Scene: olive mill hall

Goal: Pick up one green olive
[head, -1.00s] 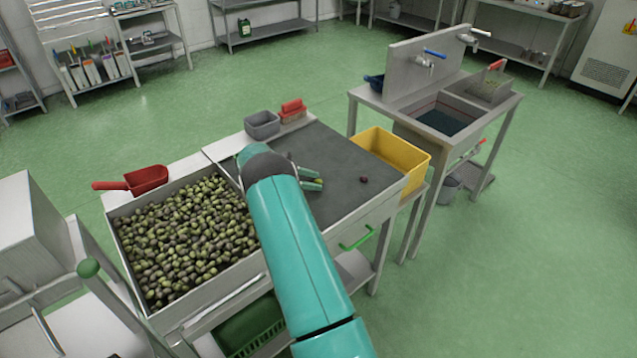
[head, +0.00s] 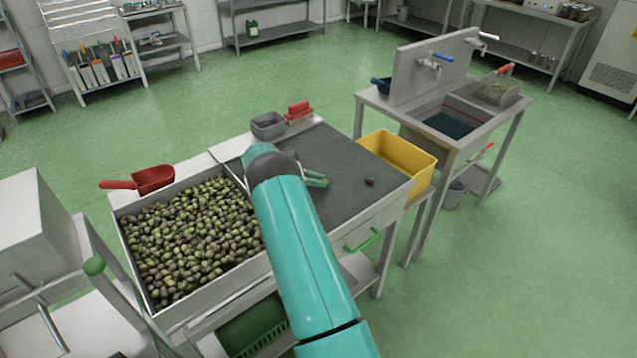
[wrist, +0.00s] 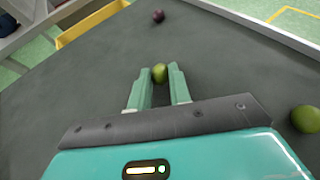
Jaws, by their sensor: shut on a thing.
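My gripper (wrist: 160,80) is shut on a green olive (wrist: 160,73), which sits between the two fingertips in the wrist view. I cannot tell whether the olive still touches the grey tabletop (head: 345,165). In the head view my gripper (head: 315,179) is low over that top, and my arm partly hides it. A second green olive (wrist: 306,119) lies at the right edge of the wrist view, apart from my gripper. A dark purple olive (wrist: 158,16) lies farther out on the top; it also shows in the head view (head: 370,182).
A bin full of olives (head: 190,235) is left of the top, with a red scoop (head: 150,181) at its back edge. A yellow crate (head: 400,160) stands at the right. A grey tub (head: 268,125) and a red-handled brush (head: 299,112) stand at the back edge.

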